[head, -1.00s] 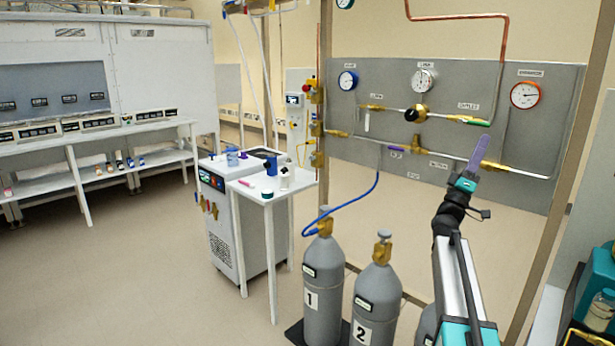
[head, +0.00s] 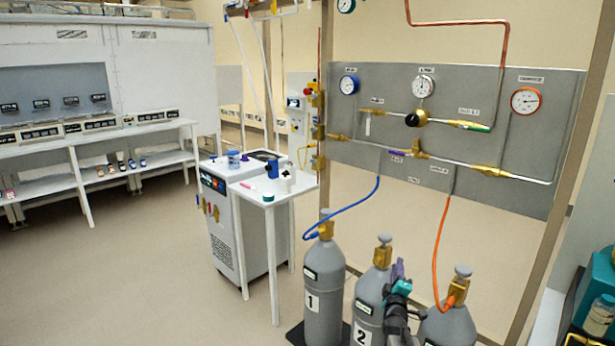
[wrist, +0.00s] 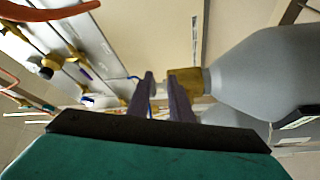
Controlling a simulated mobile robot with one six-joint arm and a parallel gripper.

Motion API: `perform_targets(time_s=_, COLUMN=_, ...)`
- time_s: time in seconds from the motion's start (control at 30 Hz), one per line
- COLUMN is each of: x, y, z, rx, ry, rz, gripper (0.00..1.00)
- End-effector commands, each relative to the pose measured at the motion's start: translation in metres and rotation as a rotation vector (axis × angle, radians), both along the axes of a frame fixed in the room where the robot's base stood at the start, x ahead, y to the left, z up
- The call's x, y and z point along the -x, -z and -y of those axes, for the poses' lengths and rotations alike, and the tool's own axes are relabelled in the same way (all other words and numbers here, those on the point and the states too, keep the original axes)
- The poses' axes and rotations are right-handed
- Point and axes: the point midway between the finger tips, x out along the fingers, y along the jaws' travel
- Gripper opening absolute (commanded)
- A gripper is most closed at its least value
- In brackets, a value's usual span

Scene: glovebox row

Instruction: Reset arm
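My gripper (head: 399,268), with purple fingers and a teal body, is low among the gas cylinders in the head view. It points up, between cylinder 2 (head: 368,300) and the third cylinder (head: 448,325). In the wrist view the two fingers of my gripper (wrist: 160,76) stand apart, with nothing seen held between them. A grey cylinder (wrist: 255,72) with a brass valve (wrist: 188,82) lies just beyond and to the right of the fingers there. I cannot tell whether they touch.
An orange hose (head: 437,250) runs from the third cylinder to the grey gauge panel (head: 400,185). A blue hose (head: 350,208) joins cylinder 1 (head: 324,285) to the panel. A white side table (head: 270,200) stands to the left. Open floor (head: 130,270) lies further left.

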Motion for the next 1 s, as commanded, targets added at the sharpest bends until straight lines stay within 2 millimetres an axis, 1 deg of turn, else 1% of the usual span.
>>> perform_targets(time_s=0.03, x=0.008, y=0.024, z=-0.011, rx=-0.025, ry=-0.021, rz=-0.048, gripper=0.19)
perform_targets(time_s=0.07, x=0.012, y=0.037, z=-0.017, rx=-0.039, ry=-0.033, rz=-0.075, gripper=0.19)
perform_targets(time_s=0.1, x=0.017, y=0.055, z=-0.025, rx=-0.061, ry=-0.048, rz=-0.111, gripper=0.19)
perform_targets(time_s=0.27, x=0.044, y=0.125, z=-0.053, rx=-0.147, ry=-0.098, rz=-0.261, gripper=0.19)
perform_targets(time_s=0.3, x=0.052, y=0.141, z=-0.060, rx=-0.169, ry=-0.110, rz=-0.300, gripper=0.19)
perform_targets(time_s=0.37, x=0.065, y=0.166, z=-0.071, rx=-0.203, ry=-0.123, rz=-0.358, gripper=0.19)
perform_targets(time_s=0.4, x=0.074, y=0.182, z=-0.077, rx=-0.226, ry=-0.130, rz=-0.397, gripper=0.19)
perform_targets(time_s=0.47, x=0.090, y=0.206, z=-0.086, rx=-0.260, ry=-0.140, rz=-0.457, gripper=0.19)
perform_targets(time_s=0.5, x=0.101, y=0.222, z=-0.093, rx=-0.284, ry=-0.145, rz=-0.497, gripper=0.19)
perform_targets(time_s=0.57, x=0.118, y=0.245, z=-0.102, rx=-0.320, ry=-0.150, rz=-0.558, gripper=0.19)
perform_targets(time_s=0.6, x=0.131, y=0.260, z=-0.108, rx=-0.344, ry=-0.152, rz=-0.600, gripper=0.19)
perform_targets(time_s=0.67, x=0.150, y=0.281, z=-0.116, rx=-0.378, ry=-0.153, rz=-0.661, gripper=0.19)
perform_targets(time_s=0.7, x=0.164, y=0.295, z=-0.121, rx=-0.402, ry=-0.150, rz=-0.704, gripper=0.19)
perform_targets(time_s=0.77, x=0.186, y=0.315, z=-0.127, rx=-0.437, ry=-0.139, rz=-0.769, gripper=0.19)
perform_targets(time_s=0.8, x=0.201, y=0.327, z=-0.132, rx=-0.462, ry=-0.133, rz=-0.811, gripper=0.19)
perform_targets(time_s=0.87, x=0.224, y=0.345, z=-0.138, rx=-0.501, ry=-0.122, rz=-0.876, gripper=0.19)
perform_targets(time_s=0.9, x=0.240, y=0.356, z=-0.142, rx=-0.526, ry=-0.111, rz=-0.919, gripper=0.19)
perform_targets(time_s=0.97, x=0.265, y=0.372, z=-0.147, rx=-0.563, ry=-0.090, rz=-0.985, gripper=0.19)
perform_targets(time_s=1.0, x=0.282, y=0.382, z=-0.150, rx=-0.588, ry=-0.074, rz=-1.029, gripper=0.19)
